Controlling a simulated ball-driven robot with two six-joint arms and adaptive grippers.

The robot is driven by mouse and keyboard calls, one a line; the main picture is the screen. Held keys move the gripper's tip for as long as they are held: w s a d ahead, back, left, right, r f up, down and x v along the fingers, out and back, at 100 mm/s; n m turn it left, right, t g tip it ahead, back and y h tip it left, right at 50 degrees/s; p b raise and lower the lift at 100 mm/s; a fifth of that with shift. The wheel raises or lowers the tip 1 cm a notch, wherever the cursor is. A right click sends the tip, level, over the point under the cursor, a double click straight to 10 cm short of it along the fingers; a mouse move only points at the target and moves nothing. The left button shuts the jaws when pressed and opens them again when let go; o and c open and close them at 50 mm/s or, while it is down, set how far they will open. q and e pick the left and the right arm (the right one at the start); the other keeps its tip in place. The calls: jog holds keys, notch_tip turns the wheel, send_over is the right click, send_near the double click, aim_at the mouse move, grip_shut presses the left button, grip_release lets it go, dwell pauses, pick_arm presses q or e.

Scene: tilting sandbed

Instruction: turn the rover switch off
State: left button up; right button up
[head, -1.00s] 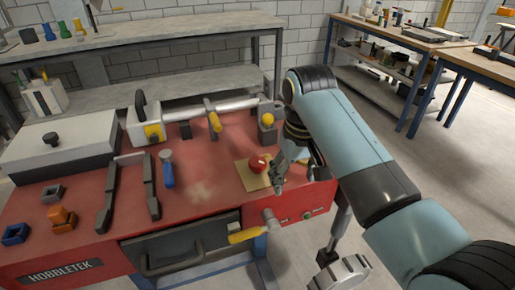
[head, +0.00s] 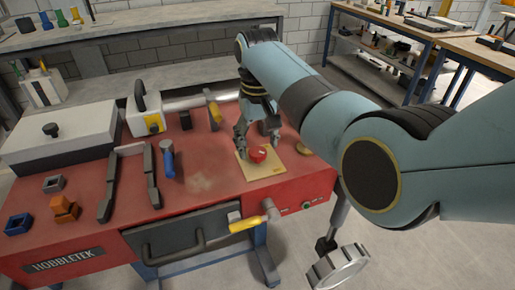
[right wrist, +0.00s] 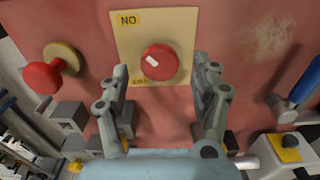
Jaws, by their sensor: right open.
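The rover switch is a round red knob (head: 257,155) with a white mark, on a beige square plate (head: 262,173) on the red bench top. In the right wrist view the knob (right wrist: 160,62) sits on the plate (right wrist: 180,25); its white mark lies left of the knob's centre. My right gripper (head: 257,132) is open just above the knob. In the right wrist view its fingers (right wrist: 163,75) stand apart on either side of the knob. My left gripper is out of view.
A red knob with a brass collar (right wrist: 48,74) stands beside the plate. A blue-handled tool (head: 168,160), a black two-pronged frame (head: 110,185) and a grey box (head: 60,145) are to the left. A yellow-handled valve (head: 246,224) sits on the front edge.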

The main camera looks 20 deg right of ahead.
jog(key=shift+f, duration=1.05)
jog(key=shift+c, duration=0.3)
jog(key=c, duration=1.1)
